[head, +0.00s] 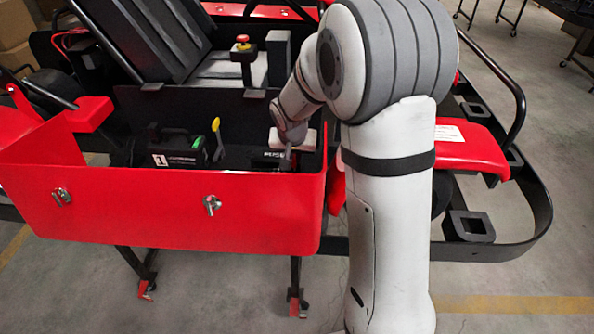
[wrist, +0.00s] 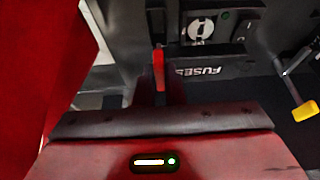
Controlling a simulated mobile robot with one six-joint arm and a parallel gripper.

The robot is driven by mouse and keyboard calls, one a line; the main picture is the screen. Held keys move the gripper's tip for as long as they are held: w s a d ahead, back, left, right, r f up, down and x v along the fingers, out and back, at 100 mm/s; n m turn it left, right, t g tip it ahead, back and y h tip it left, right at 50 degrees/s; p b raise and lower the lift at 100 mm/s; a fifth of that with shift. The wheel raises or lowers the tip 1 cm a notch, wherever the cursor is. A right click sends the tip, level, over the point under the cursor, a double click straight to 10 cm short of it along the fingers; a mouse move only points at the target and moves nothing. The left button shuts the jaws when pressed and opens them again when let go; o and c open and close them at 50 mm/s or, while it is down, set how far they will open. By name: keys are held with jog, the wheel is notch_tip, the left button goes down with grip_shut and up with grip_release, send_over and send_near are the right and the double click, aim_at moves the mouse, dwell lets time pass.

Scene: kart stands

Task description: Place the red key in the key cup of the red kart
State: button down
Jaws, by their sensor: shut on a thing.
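My gripper (wrist: 160,92) is shut on the red key (wrist: 159,70), which sticks out beyond the fingertips in the wrist view. The key is close to a dark panel marked FUSES (wrist: 199,71); I cannot tell whether they touch. A round white part with a dark mark (wrist: 201,29) sits in that panel, beside a small green light. I cannot tell whether it is the key cup. In the head view, my gripper (head: 286,160) reaches down into the red kart's (head: 160,215) open front box, and the key cannot be made out there.
A yellow-handled lever (head: 217,140) and a black box with a green-marked handle (head: 180,152) stand left of my gripper. The red front wall rises close by. A red button on a yellow base (head: 242,43) stands behind. The box is tight around my gripper.

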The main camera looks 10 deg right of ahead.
aim_at(294, 166)
jog(key=shift+f, duration=3)
jog(key=shift+f+b, duration=0.1)
jog(key=shift+b, duration=0.2)
jog(key=c, duration=1.5)
grip_release()
jog(key=shift+s, duration=0.1)
jog(key=shift+r, duration=0.55)
jog(key=v, duration=1.1)
jog(key=shift+s+b, duration=0.25)
jog(key=shift+b, duration=0.1)
